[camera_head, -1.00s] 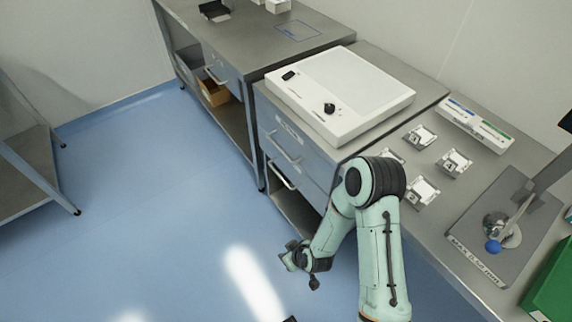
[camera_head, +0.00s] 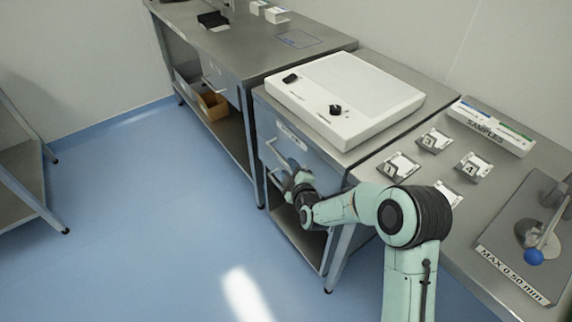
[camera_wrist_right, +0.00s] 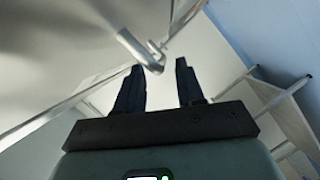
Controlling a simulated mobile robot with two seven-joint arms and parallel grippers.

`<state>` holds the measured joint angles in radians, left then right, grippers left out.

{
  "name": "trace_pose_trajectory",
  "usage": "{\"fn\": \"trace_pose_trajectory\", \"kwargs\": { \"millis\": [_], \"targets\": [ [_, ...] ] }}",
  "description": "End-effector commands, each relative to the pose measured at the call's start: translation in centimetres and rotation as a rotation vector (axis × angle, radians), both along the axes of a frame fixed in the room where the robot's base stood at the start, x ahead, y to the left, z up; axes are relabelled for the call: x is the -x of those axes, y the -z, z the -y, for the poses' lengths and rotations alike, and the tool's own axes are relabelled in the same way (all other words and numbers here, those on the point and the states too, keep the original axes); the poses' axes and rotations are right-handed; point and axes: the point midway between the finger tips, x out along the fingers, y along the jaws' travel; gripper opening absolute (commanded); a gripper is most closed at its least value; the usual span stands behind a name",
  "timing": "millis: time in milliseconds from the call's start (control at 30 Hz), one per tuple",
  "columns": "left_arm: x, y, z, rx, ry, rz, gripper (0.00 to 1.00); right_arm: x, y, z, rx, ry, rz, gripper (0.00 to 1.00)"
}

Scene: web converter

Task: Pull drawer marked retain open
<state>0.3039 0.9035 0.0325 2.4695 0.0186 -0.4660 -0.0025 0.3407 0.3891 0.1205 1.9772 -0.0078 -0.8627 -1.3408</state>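The upper drawer (camera_head: 267,117) is in the cabinet under the white light box and looks closed. A pale label (camera_head: 291,136) is on its front; I cannot read its text. Its bar handle (camera_head: 274,150) is partly hidden by my right gripper (camera_head: 289,170), which is close in front of it. In the right wrist view, my right gripper (camera_wrist_right: 160,70) is open, with its two dark fingers apart. The metal handle (camera_wrist_right: 143,50) shows at the fingertips, its end roughly between them. I cannot tell whether they touch. My left gripper is not in view.
A second handle shows lower on the cabinet, partly behind my gripper. The white light box (camera_head: 345,95) sits on top. Numbered sample cards and a samples holder (camera_head: 490,127) lie on the right bench. The blue floor (camera_head: 150,220) in front is clear.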

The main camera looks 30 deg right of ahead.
Motion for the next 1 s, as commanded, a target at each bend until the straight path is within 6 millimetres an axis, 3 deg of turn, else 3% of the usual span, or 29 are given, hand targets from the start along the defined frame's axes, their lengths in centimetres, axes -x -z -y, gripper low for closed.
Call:
{"fn": "trace_pose_trajectory", "kwargs": {
  "millis": [233, 633, 667, 767, 1000],
  "targets": [
    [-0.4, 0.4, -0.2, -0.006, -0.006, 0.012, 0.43, -3.0, 0.8, 0.8, 0.000, 0.001, -0.001, 0.38],
    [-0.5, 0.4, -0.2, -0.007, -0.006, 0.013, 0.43, -3.7, 0.9, 0.9, -0.001, 0.001, -0.001, 0.38],
    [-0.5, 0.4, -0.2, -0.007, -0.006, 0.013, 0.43, -3.7, 0.9, 0.9, -0.001, 0.001, -0.001, 0.32],
    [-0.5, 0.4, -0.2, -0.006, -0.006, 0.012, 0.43, -3.7, 0.9, 0.9, -0.001, 0.001, -0.001, 0.00],
    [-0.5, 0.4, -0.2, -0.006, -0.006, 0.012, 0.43, -3.7, 0.9, 0.9, -0.001, 0.001, -0.001, 0.00]
  ]
}}
